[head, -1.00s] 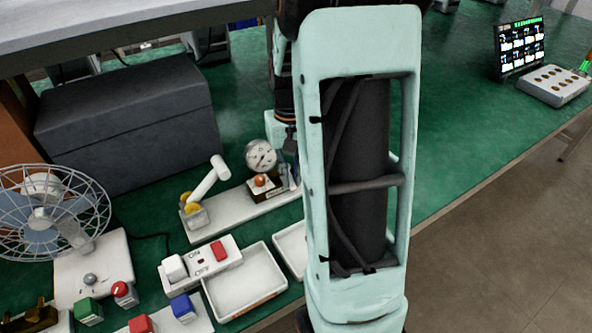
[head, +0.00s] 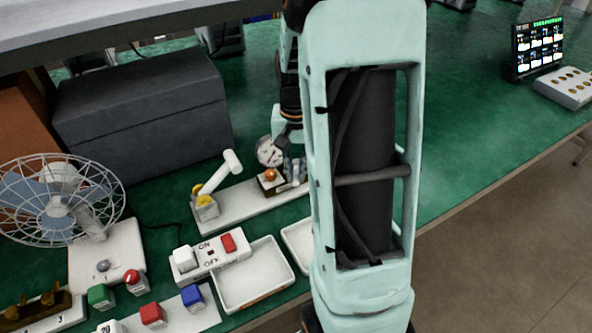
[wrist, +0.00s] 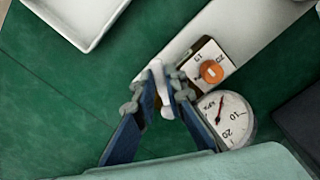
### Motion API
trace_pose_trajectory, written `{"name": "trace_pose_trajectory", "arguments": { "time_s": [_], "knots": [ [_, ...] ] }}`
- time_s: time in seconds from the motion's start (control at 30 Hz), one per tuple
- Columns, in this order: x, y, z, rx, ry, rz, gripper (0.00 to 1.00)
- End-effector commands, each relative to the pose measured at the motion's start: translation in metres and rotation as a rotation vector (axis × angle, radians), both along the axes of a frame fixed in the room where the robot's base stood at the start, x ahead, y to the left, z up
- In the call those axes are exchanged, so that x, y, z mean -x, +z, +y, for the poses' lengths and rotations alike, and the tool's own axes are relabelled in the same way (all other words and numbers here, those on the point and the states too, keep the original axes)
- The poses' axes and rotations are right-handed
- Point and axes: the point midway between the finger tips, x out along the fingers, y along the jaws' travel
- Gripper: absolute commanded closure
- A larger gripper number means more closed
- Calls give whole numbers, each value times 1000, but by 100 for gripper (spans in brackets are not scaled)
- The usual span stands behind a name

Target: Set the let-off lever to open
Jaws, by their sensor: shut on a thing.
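My gripper (wrist: 161,98) is shut on a slim white piece (wrist: 160,82), which looks like the let-off lever. The piece stands by the long white base plate (wrist: 185,40), beside a small block with an orange knob (wrist: 211,72) and a round gauge (wrist: 228,117). Its exact setting cannot be read. In the head view my gripper (head: 294,168) is just right of the orange-knob block (head: 270,181), and my wrist covers part of the gauge (head: 268,152). The lever cannot be made out there.
A white handle on a yellow joint (head: 219,175) stands at the base plate's left end. A white switch box (head: 212,255), a shallow white tray (head: 252,300) and coloured blocks lie nearer. A fan (head: 60,200) and a dark case (head: 140,100) are left.

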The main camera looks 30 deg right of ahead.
Motion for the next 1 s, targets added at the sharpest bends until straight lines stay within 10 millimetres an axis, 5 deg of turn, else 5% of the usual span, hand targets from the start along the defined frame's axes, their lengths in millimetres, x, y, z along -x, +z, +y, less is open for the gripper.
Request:
{"name": "trace_pose_trajectory", "arguments": {
  "time_s": [0.2,0.57,1.0],
  "knots": [
    [-1,1,0,0,-1,-4,71],
    [-1,6,0,0,0,-2,71],
    [-2,89,0,1,0,-6,71]
  ]
}}
